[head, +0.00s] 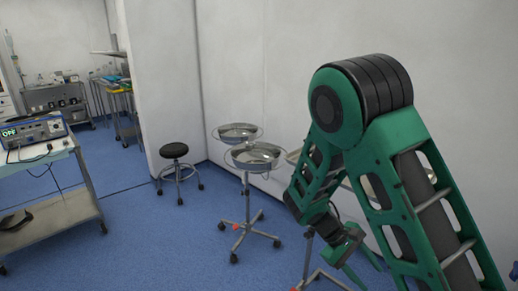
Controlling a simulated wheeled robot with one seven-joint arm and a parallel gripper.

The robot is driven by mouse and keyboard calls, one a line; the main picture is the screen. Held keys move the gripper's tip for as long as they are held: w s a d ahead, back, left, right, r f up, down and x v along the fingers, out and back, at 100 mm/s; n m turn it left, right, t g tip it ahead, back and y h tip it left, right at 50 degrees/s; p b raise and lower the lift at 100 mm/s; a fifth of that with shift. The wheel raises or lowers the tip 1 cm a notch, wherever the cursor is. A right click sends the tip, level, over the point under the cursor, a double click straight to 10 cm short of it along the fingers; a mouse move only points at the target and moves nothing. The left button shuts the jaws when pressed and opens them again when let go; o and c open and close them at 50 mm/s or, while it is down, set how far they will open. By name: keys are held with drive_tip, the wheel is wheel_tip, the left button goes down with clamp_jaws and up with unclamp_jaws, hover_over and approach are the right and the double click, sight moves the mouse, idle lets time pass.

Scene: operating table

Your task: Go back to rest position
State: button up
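My green arm (412,170) fills the right side of the head view. It is bent at a large black and green joint, and its forearm folds down and back toward the lower middle. My gripper (371,277) hangs at the end, low in the picture. Its two thin green fingers point down and to the right, with a gap between them. I see nothing held in it.
Two steel basins on a wheeled stand (255,157) are left of my arm. A black stool (174,151) stands by the wall. A cart (55,222) with an electronic device (33,131) is at left. Blue floor (150,245) between them is clear. Another stand is partly hidden behind my arm.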

drive_tip(key=s+d+r+m+y, duration=0.55)
drive_tip(key=s+d+r, duration=0.3)
drive_tip(key=r, duration=0.35)
drive_tip(key=s+r+m+t+y, duration=0.1)
drive_tip(key=s+r+m, duration=0.2)
drive_tip(key=s, duration=0.4)
drive_tip(key=s+d+r+m+t+y, duration=0.1)
drive_tip(key=s+r+m+t, duration=0.1)
drive_tip(key=s, duration=0.4)
drive_tip(key=shift+s+d+r+m+y, duration=0.2)
drive_tip(key=shift+s+r+m+y, duration=0.15)
drive_tip(key=shift+r+m, duration=0.45)
drive_tip(key=shift+w+f, duration=0.25)
drive_tip(key=shift+w, duration=0.35)
